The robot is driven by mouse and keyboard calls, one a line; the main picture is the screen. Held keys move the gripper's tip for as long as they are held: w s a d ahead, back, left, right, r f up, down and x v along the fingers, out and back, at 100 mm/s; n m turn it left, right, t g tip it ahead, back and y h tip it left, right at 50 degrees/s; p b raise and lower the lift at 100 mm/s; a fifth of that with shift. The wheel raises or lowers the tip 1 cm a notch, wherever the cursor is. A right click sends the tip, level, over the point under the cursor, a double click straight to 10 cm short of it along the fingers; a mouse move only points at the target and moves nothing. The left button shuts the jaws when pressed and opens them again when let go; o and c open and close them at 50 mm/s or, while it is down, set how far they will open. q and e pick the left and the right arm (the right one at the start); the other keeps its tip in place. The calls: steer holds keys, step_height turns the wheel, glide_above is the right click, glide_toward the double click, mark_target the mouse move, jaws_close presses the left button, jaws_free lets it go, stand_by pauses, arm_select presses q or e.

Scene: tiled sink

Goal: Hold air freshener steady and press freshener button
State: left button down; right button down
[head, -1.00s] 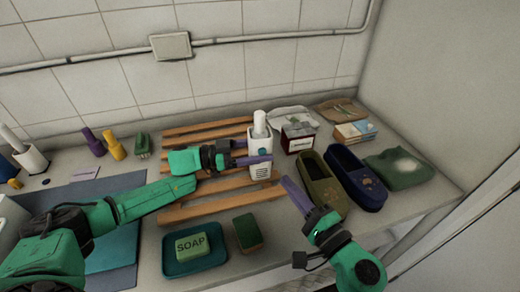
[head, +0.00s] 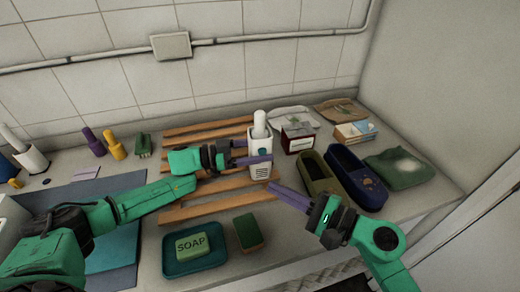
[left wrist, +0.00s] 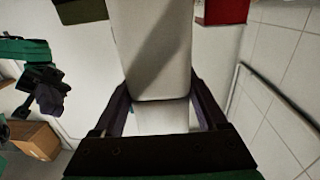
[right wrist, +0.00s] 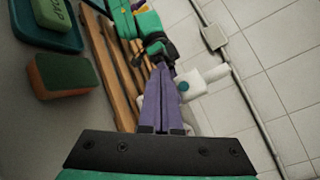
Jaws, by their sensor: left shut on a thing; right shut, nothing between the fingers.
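The air freshener (head: 259,145) is a white upright bottle with a white cylindrical top and a small teal button on its front. It stands at the right end of the wooden slatted rack. My left gripper (head: 262,152) is shut around its body; the bottle fills the space between the fingers in the left wrist view (left wrist: 155,60). My right gripper (head: 274,187) is shut and empty, in front of and below the bottle, its fingertips apart from it. In the right wrist view the teal button (right wrist: 184,86) shows just beyond the purple fingers.
A green soap in a teal dish (head: 168,265) and a sponge (head: 248,231) lie in front. The wall is behind the rack.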

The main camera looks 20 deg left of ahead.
glide_toward(252, 154)
steer(key=x, duration=0.4)
steer(key=shift+s+a, duration=0.1)
steer(key=shift+s, duration=0.1)
stand_by(1.7)
steer(key=shift+w+a, duration=0.2)
steer(key=shift+w, duration=0.2)
steer(key=shift+s+d, duration=0.2)
steer(key=shift+s, duration=0.25)
